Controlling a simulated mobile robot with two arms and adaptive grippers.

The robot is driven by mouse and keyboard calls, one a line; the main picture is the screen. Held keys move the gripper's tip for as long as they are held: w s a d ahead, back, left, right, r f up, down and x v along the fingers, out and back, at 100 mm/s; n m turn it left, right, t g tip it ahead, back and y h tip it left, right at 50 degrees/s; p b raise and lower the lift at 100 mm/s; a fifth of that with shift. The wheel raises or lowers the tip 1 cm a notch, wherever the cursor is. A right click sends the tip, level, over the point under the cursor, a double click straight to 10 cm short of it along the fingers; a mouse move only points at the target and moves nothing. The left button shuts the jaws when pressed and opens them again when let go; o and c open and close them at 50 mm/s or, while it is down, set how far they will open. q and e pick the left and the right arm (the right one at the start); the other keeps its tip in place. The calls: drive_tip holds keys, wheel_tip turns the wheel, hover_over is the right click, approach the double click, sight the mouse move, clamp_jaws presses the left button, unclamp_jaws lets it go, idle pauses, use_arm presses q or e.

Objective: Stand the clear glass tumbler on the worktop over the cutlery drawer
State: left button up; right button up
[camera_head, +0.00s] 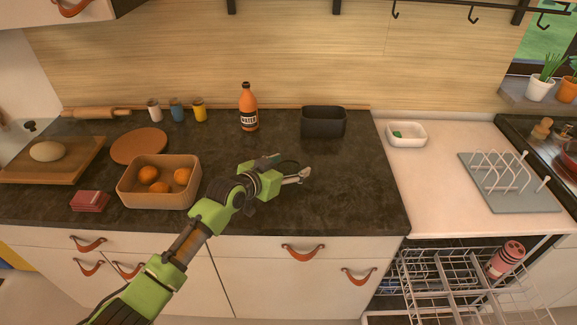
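I cannot make out a clear glass tumbler in the head view. My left gripper (291,170) is over the dark worktop (340,200), above the front drawer with a leather pull (302,252). A dark curved outline shows by its fingers; I cannot tell whether it is a finger part or a glass rim. Another drawer with a leather pull (88,243) is at the left front. No drawer contents show, so I cannot tell which is the cutlery drawer. My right gripper is out of view.
An orange bottle (249,108) and a black bin (323,122) stand behind the gripper. A wooden box of oranges (158,183) is left of my arm. The pulled-out dishwasher rack (440,283) holds a pink patterned cup (505,259). The worktop right of the gripper is clear.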

use_arm(q)
drive_tip(key=shift+r, duration=0.15)
drive_tip(key=shift+s+a, duration=0.1)
drive_tip(key=shift+s, duration=0.05)
drive_tip(key=b+v, duration=0.1)
drive_tip(key=v, duration=1)
drive_tip(key=shift+s, duration=0.3)
drive_tip(key=shift+a+r, duration=0.1)
